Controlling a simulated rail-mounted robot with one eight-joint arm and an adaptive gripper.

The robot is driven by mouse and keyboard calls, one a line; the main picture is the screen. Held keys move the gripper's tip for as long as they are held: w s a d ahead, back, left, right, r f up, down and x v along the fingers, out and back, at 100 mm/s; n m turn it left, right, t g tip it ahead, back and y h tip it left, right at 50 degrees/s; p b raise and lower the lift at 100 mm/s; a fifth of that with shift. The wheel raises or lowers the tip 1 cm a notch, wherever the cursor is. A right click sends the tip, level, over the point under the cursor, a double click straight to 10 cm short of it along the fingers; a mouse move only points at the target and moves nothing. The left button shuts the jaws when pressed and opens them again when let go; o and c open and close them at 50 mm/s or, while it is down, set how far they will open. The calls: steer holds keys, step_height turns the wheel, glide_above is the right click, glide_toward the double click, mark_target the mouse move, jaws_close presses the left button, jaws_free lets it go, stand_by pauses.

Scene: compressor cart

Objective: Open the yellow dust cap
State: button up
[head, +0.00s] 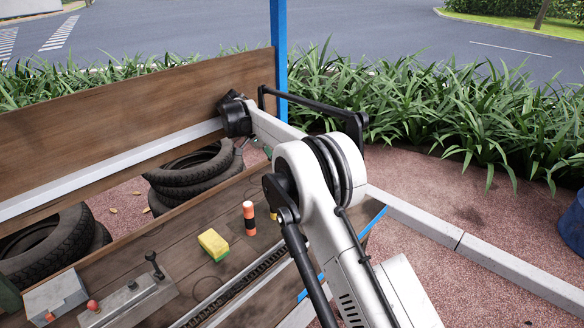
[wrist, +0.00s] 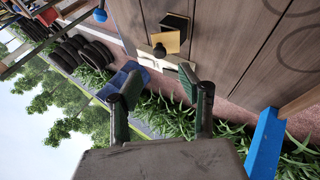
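In the wrist view, a small yellow square flap (wrist: 168,41), which looks like the dust cap, sits at a black box-like fitting (wrist: 176,23) on the wooden panel. A dark round knob (wrist: 159,51) shows at its lower edge. I cannot tell whether the flap is shut or tilted. My gripper (wrist: 158,77) is open and empty, its two green-padded fingers spread apart below the flap and not touching it. In the head view, my gripper (head: 228,101) is a dark shape at the wooden panel, and the flap cannot be made out there.
A pale block (wrist: 156,63) lies beyond the fingertips. On the bench stand a yellow-green sponge (head: 213,243), a red-orange cylinder (head: 249,218) and a grey block with a lever (head: 130,303). Tyres (head: 190,172) lie behind; a blue post (head: 279,60) stands close to my arm.

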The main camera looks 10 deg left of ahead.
steer(key=w+d+r+n+y+p, duration=0.15)
steer(key=d+r+n+y, duration=0.3)
steer(key=n, duration=0.45)
steer(key=d+r+n+y+p, duration=0.25)
steer(key=n+y, duration=0.25)
steer(key=n, duration=0.4)
steer(key=shift+g, duration=0.4)
steer(key=f, duration=0.4)
steer(key=s+f, duration=0.1)
steer(key=f, duration=0.3)
steer(key=s+f+b, duration=0.1)
steer(key=f, duration=0.3)
steer(key=shift+a+f, duration=0.3)
steer(key=shift+f, duration=0.1)
steer(key=shift+c, duration=0.4)
steer(key=shift+w+h, duration=0.1)
steer(key=shift+h, duration=0.15)
jaws_close()
